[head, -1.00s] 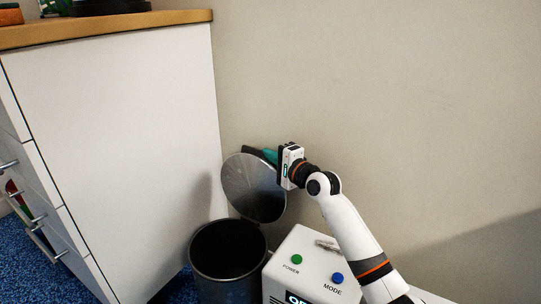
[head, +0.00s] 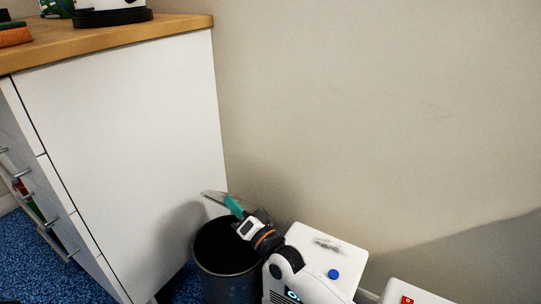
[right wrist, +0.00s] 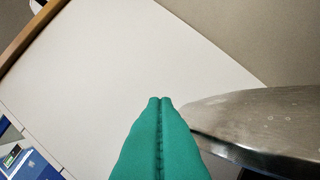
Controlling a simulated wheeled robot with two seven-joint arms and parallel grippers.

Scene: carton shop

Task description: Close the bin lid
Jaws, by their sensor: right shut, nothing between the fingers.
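The black bin (head: 226,271) stands on the floor beside the cabinet, with its dark mouth showing. Its grey metal lid (head: 213,193) is raised and seen almost edge-on as a thin sliver above the mouth; my right gripper hides part of it. My right gripper (head: 230,201) has teal fingers, shut and empty, over the bin at the lid. In the right wrist view the shut fingertips (right wrist: 160,99) are close beside the lid (right wrist: 262,125), which fills the right side; I cannot tell whether they touch. My left gripper is not in view.
A white cabinet (head: 120,150) with a wooden top stands left of the bin. A white box (head: 328,250) with a blue button is right of the bin, under my right arm. Another white box with a red switch (head: 407,300) is at the bottom. A beige wall is behind.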

